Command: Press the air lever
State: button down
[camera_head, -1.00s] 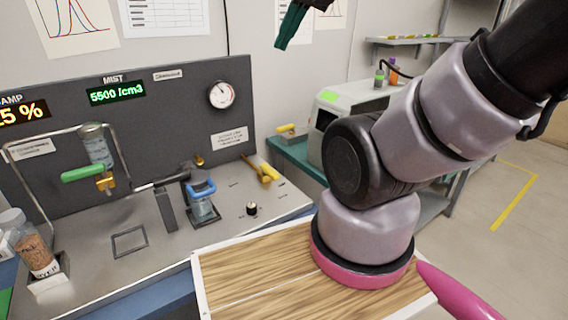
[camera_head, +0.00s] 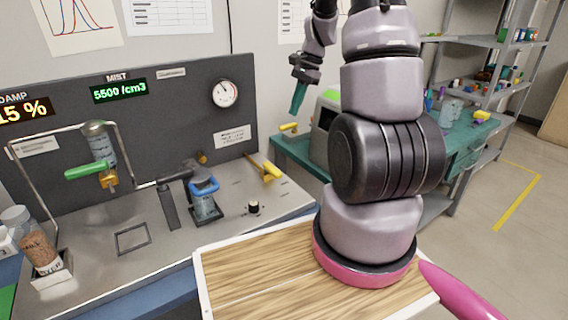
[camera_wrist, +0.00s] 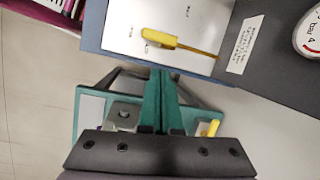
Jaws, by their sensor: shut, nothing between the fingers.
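The lever with a yellow handle (camera_head: 271,172) lies flat at the right end of the steel bench, below a white label on the dark panel; its text is too small to read here. In the wrist view the yellow lever (camera_wrist: 160,39) lies on a white surface, beyond my fingertips. My gripper (camera_head: 298,98) has green fingers, pointing down, and hangs in the air behind and right of the lever. In the wrist view its fingers (camera_wrist: 161,78) are together and empty, apart from the lever.
A green side table (camera_head: 285,152) holds a grey machine (camera_head: 328,125) and a smaller yellow-handled item (camera_head: 289,128). The bench carries a blue-topped glass vessel (camera_head: 204,197), a black knob (camera_head: 253,207) and a jar of brown grains (camera_head: 37,245). A pressure gauge (camera_head: 224,94) is on the panel.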

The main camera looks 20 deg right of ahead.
aim_at(272, 172)
jog(key=d+f+m+g, duration=0.1)
jog(key=d+f+m, duration=0.1)
jog(key=f, duration=0.7)
jog(key=shift+w+d+f+y, duration=0.35)
jog(key=shift+w+d+y, duration=0.05)
jog(key=shift+d, duration=0.4)
jog(key=x, duration=0.3)
jog(key=a+x, duration=0.1)
jog(key=x, duration=0.3)
jog(key=a+r+x, duration=0.1)
jog(key=x, duration=0.3)
jog(key=shift+s+a, duration=0.15)
jog(key=shift+s, duration=0.2)
jog(key=shift+s+a, duration=0.15)
jog(key=shift+a, duration=0.45)
jog(key=shift+a, duration=0.1)
